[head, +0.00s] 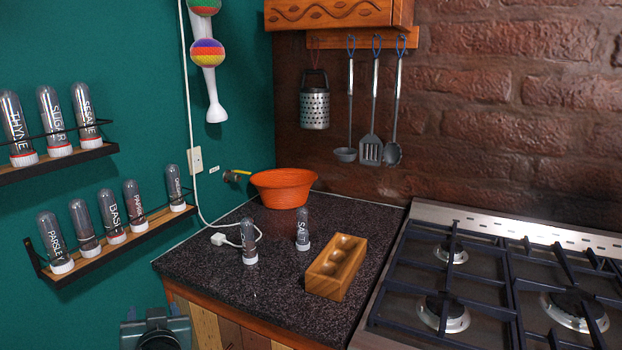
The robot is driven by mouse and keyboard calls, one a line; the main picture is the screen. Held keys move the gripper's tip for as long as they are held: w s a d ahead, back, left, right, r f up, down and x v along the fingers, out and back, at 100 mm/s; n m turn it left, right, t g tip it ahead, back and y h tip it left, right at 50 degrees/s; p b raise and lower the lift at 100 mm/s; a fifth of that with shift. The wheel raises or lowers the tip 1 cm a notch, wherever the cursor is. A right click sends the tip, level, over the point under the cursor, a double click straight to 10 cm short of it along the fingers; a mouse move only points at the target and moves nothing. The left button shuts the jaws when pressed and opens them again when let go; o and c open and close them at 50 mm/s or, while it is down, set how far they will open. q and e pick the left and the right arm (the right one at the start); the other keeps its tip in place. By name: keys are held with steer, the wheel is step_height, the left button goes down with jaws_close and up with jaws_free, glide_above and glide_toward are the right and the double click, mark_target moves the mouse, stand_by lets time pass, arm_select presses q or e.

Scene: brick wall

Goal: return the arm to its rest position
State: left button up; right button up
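A grey and black part of my own arm shows at the bottom left edge, in front of the wooden cabinet. It looks like the back of my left gripper (156,332), and its fingers are hidden, so I cannot tell if it is open or shut. No object shows in it. It is below the level of the dark stone counter (215,278) and apart from the things on it. My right gripper and arm are not in view.
The counter holds a wooden box with round hollows (337,266), a salt jar (303,230), another jar (249,242) and an orange bowl (283,188). A gas stove (490,290) is at right. Two spice shelves (120,245) (60,162) hang on the green wall.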

arm_select(q)
steer(key=s+d+f+m+h+p, duration=0.1)
steer(key=s+d+f+m+h, duration=0.35)
steer(key=s+d+f, duration=0.4)
steer(key=s+d+f+m+g+h, duration=0.1)
steer(key=s+d+f+h, duration=0.2)
steer(key=s, duration=0.4)
steer(key=s+d+f+m+g+h+p, duration=0.1)
steer(key=s+d+f+h, duration=0.3)
steer(key=s, duration=0.3)
steer(key=shift+s+d+f, duration=0.35)
steer(key=shift+d+f, duration=0.35)
